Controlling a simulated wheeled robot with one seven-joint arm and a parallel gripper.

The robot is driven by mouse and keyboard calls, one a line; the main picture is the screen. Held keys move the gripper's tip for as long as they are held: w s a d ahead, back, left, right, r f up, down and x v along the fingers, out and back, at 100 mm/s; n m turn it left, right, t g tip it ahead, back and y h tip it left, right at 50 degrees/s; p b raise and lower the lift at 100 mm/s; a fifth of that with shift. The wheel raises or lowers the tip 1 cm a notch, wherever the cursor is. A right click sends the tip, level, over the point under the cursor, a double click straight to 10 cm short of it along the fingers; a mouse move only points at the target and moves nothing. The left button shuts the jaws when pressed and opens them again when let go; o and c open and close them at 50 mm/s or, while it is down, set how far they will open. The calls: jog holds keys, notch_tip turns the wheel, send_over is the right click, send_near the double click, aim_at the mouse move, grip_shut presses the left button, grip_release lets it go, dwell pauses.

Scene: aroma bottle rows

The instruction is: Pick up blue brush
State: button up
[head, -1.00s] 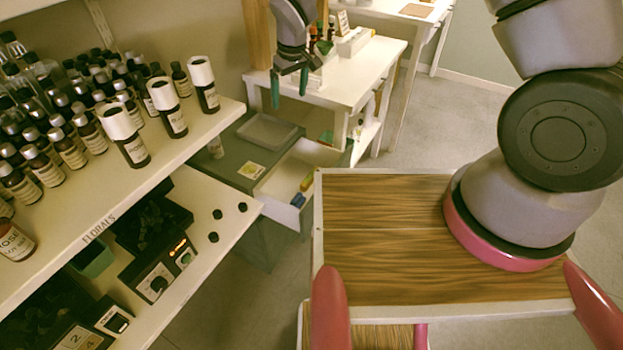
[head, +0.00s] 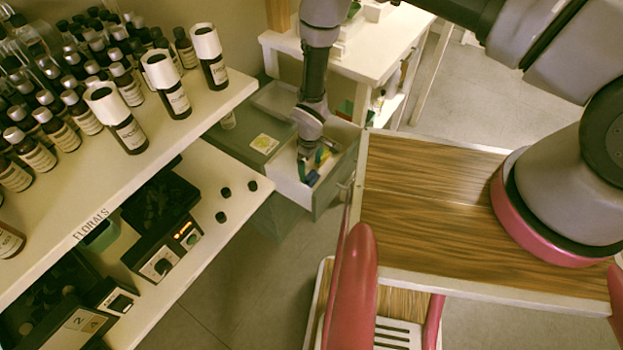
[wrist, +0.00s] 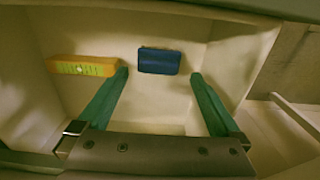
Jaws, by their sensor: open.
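The blue brush (wrist: 159,61) lies in an open drawer (wrist: 235,60) in the wrist view, seen as a small dark blue block. It also shows in the head view (head: 312,177), small and partly beside my fingers. My gripper (wrist: 161,74) is open, with its two green fingers on either side of the brush as seen from the wrist. The fingers do not appear to touch it. In the head view my gripper (head: 312,163) reaches down into the drawer from above.
A yellow-orange object (wrist: 82,67) with a green face lies left of the brush, close to my left finger. Drawer walls surround both. In the head view, shelves with bottles (head: 120,120) stand at left and a wooden-topped cart (head: 430,215) at right.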

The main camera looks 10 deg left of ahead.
aim_at(309, 174)
jog(key=f, duration=0.6)
jog(key=shift+w+a, duration=0.2)
jog(key=shift+a, duration=0.05)
jog(key=shift+r, duration=0.1)
jog(key=c, duration=1.1)
jog(key=shift+r, duration=5)
jog(key=shift+c, duration=0.3)
